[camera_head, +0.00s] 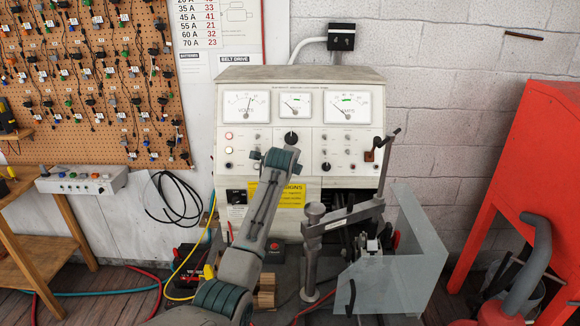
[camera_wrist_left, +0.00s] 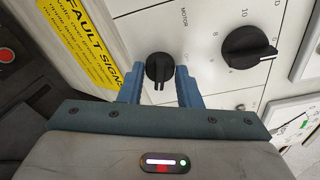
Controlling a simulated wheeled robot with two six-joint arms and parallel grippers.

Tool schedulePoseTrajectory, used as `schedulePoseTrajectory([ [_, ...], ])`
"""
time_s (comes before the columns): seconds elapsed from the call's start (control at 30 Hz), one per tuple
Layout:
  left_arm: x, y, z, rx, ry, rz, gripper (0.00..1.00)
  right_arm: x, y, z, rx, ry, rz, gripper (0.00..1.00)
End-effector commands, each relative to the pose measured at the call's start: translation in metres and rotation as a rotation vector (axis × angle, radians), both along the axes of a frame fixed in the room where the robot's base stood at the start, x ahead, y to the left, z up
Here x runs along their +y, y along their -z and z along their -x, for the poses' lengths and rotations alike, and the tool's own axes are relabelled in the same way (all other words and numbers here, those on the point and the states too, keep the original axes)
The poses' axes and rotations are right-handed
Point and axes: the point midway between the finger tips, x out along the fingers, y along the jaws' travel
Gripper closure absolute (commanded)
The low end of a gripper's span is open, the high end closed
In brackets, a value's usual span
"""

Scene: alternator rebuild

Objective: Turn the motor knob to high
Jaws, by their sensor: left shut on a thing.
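The motor knob (camera_wrist_left: 158,67) is a small black knob on the white panel, beside the printed word MOTOR, in the left wrist view. Its pale pointer mark faces down in that picture, toward my wrist. My left gripper (camera_wrist_left: 160,78) has its two blue fingers on either side of the knob and is shut on it. The setting labels around it are too faint to read. In the head view my left gripper (camera_head: 279,158) reaches the front of the test bench (camera_head: 232,126) and hides the knob. My right gripper is in neither view.
A larger black knob (camera_wrist_left: 248,50) sits near the motor knob, below the meters (camera_head: 295,104). A grey post with a clamp arm (camera_head: 313,240) and a clear guard (camera_head: 405,275) stand at right. A red cabinet (camera_head: 530,140) is farther right.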

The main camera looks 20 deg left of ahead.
Motion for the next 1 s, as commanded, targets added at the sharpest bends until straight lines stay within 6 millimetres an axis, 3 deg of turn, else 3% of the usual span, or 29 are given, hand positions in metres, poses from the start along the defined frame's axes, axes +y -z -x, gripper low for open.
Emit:
schedulePoseTrajectory([
  [0.2, 0.000, 0.001, 0.000, 0.001, 0.000, -0.001, 0.92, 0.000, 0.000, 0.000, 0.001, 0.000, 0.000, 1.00],
  [0.23, 0.000, 0.001, 0.000, 0.001, 0.000, -0.001, 0.63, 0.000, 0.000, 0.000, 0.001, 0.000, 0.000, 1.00],
  [0.3, 0.000, 0.001, 0.000, 0.001, 0.000, 0.000, 0.50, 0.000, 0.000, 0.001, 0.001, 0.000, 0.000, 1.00],
  [0.33, 0.000, 0.001, 0.000, 0.001, 0.000, 0.000, 0.47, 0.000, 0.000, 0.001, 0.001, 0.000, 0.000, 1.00],
  [0.73, -0.001, -0.002, 0.005, -0.002, 0.000, 0.001, 0.47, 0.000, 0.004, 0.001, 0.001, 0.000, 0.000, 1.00],
  [1.0, -0.006, -0.020, 0.036, -0.004, 0.000, 0.001, 0.47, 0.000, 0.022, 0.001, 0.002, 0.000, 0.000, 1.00],
])
